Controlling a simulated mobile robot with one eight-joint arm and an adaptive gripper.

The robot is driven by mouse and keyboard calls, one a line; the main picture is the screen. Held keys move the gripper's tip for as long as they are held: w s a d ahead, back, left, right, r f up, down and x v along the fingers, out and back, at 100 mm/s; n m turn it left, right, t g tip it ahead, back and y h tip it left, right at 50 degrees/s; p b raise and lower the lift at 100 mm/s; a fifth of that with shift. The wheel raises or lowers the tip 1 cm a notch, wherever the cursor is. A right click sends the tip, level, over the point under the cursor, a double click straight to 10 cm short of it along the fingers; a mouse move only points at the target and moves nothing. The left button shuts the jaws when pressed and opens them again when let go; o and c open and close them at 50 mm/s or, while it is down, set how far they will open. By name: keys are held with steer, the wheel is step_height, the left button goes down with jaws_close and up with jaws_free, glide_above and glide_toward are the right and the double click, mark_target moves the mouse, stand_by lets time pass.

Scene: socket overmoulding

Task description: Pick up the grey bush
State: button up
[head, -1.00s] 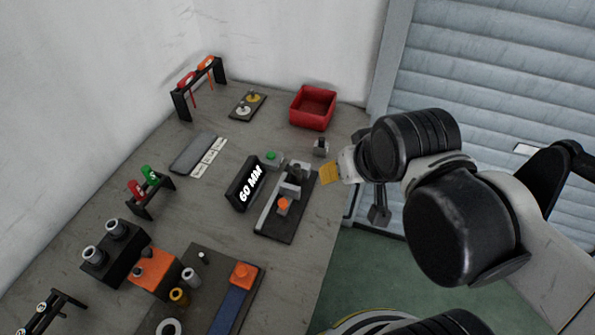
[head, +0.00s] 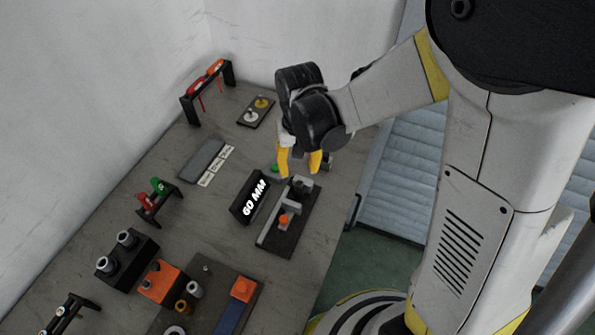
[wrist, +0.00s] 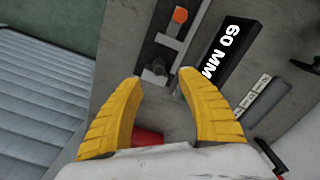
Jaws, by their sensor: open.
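I cannot tell for sure which part is the grey bush. A grey cylinder (head: 193,290) stands on the dark mat beside a brass ring at the bottom of the head view. Two more grey cylinders (head: 127,238) sit in a black block on the left. My gripper (head: 299,165) is open and empty, fingers pointing down above the far end of the fixture (head: 270,245). In the wrist view my gripper (wrist: 160,80) has both yellow fingers apart, with a dark grey fixture part (wrist: 152,73) just beyond the tips. The small grey piece near the red bin is mostly hidden by my arm.
The black 60 MM display (head: 250,197) stands left of the fixture. An orange block (head: 162,282) and an orange-capped blue piece (head: 243,289) are near the front. The red bin (wrist: 148,138) shows between my fingers. Tool racks (head: 207,88) line the left side.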

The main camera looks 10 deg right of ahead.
mark_target(300, 183)
step_height(300, 183, down, 4)
steer(key=shift+r+b, duration=0.15)
steer(key=shift+b, duration=0.3)
steer(key=f, duration=0.1)
steer(key=f+b, duration=0.1)
steer(key=f, duration=0.1)
steer(key=f+b, duration=0.1)
steer(key=f, duration=0.1)
steer(key=shift+w+d+f, duration=0.1)
steer(key=shift+w+d, duration=0.05)
steer(key=shift+w, duration=0.2)
jaws_close()
